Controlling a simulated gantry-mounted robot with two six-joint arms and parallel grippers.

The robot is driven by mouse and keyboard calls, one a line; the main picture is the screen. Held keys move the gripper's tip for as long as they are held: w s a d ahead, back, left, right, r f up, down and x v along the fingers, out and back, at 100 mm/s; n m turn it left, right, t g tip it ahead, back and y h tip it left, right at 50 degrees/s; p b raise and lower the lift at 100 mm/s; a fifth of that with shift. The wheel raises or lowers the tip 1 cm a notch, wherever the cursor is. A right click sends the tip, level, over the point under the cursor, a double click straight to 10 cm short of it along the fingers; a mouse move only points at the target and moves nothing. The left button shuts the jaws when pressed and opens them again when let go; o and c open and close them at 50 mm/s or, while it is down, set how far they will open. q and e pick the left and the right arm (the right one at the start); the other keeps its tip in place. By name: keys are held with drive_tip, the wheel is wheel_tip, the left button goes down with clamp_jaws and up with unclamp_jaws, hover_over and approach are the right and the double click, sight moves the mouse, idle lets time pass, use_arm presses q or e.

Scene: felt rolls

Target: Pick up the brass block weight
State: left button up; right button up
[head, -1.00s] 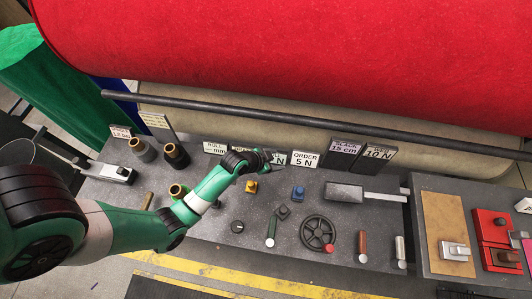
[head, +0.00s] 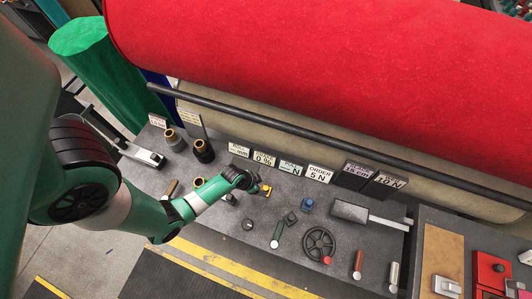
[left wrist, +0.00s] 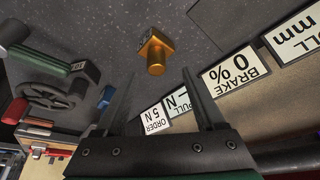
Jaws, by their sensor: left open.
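The brass block weight (head: 265,190) sits on the grey bench in the head view, in front of the row of signs. In the left wrist view the brass block weight (left wrist: 156,54) is a gold square block with a round knob. My left gripper (head: 257,185) is close beside it in the head view and partly overlaps it there. In the left wrist view my left gripper (left wrist: 159,76) is open, with the block ahead of the gap between its fingertips. Nothing is between the fingers. My right gripper is not in view.
Signs such as the ORDER 5 N sign (head: 319,174) stand close behind the block. A blue-topped piece (head: 307,205), a green-handled lever (head: 277,235) and a handwheel (head: 319,244) are to its right. Dark fittings (head: 203,150) stand to the left.

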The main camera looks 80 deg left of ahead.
sight(266, 188)
use_arm(q)
drive_tip(key=shift+b+x, duration=0.9)
drive_tip(key=shift+x, duration=1.8)
drive_tip(key=shift+w+d+r, duration=0.15)
drive_tip(key=shift+w+d, duration=0.05)
drive_tip(key=shift+d, duration=0.05)
drive_tip(key=shift+c, duration=0.2)
clamp_jaws()
